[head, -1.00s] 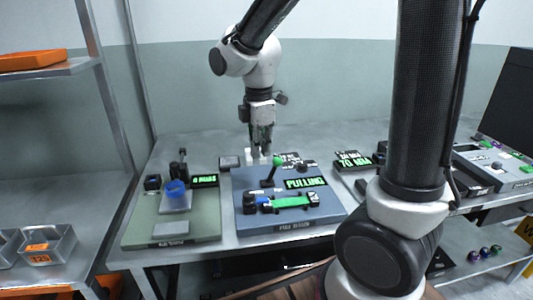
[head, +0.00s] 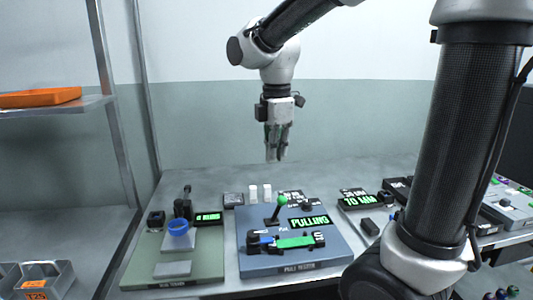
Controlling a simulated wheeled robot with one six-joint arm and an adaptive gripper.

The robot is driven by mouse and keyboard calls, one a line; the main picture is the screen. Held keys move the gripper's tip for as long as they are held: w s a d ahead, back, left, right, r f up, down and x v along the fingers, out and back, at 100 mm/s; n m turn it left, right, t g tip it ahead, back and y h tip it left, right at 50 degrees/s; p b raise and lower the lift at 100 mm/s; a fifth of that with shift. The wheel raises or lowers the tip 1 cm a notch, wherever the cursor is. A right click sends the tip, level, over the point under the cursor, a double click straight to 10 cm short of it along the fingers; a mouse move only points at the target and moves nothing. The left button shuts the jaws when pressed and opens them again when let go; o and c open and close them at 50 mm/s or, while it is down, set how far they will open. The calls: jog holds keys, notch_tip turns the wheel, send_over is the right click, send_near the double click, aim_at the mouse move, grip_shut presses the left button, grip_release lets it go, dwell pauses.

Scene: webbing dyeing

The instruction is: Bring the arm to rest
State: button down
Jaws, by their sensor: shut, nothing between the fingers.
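My gripper (head: 277,158) hangs above the back of the table, pointing down, shut and empty. It is apart from everything below it. Under it and nearer to me is a blue pull tester (head: 262,266) with a green-knobbed lever (head: 279,207). A green strip (head: 296,242) lies across the tester between two dark clamps. Its display (head: 310,221) reads "PULLING" in green.
Left of the tester stands a green-grey station (head: 140,271) with a blue ring (head: 178,228) and a small display (head: 208,217). A metal shelf with an orange tray (head: 40,97) is at left. The air around my gripper is clear.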

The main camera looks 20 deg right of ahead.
jog(key=s+d+m+t, duration=0.2)
jog(key=s+d+m, duration=0.3)
jog(key=s+m, duration=0.3)
jog(key=s+d+m+t, duration=0.1)
jog(key=s+d+m, duration=0.4)
jog(key=s+m, duration=0.3)
jog(key=shift+d+f+m+t, duration=0.3)
jog(key=shift+m+t, duration=0.1)
jog(key=shift+m, duration=0.5)
